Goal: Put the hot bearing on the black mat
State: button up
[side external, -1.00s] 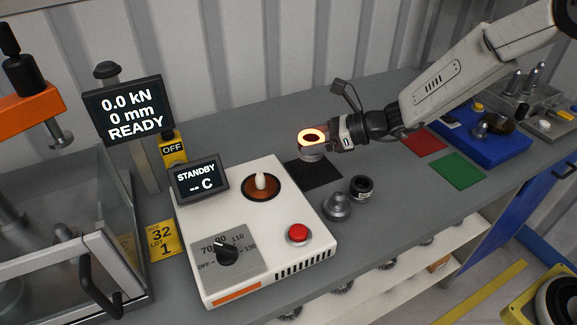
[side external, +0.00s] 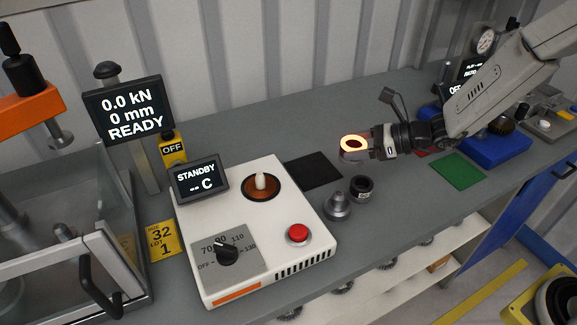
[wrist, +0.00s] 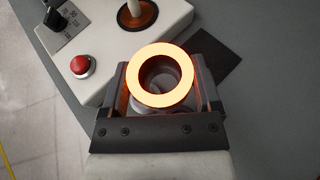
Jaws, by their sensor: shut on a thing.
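The hot bearing (side external: 355,144) glows yellow-orange as a ring. My gripper (side external: 367,150) is shut on it and holds it above the bench, to the right of the black mat. In the wrist view the bearing (wrist: 135,75) sits between the two fingers of my gripper (wrist: 160,92), and their inner sides glow orange. The black mat (side external: 314,171) lies flat and bare on the bench. Its dark corner also shows in the wrist view (wrist: 217,62), beyond the right finger.
A white heater (side external: 262,235) with a red button (side external: 298,233) stands left of the mat. A grey stepped part (side external: 337,206) and a dark ring (side external: 362,187) stand in front of the mat. A green mat (side external: 458,171) and blue tray (side external: 497,148) lie to the right.

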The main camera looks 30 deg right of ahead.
jog(key=w+f, duration=0.2)
jog(key=w, duration=0.1)
jog(key=w+a+f, duration=0.1)
jog(key=w+f, duration=0.2)
jog(key=w, duration=0.1)
jog(key=w+f, duration=0.3)
jog(key=w, duration=0.1)
jog(key=shift+a, duration=0.4)
jog(key=shift+w+a+f, duration=0.1)
jog(key=shift+w+f, duration=0.2)
jog(key=shift+w, duration=0.1)
jog(key=shift+w+f, duration=0.25)
jog(key=shift+f, duration=1.6)
jog(key=shift+f, duration=0.1)
jog(key=o, duration=1.3)
jog(key=shift+f, duration=0.1)
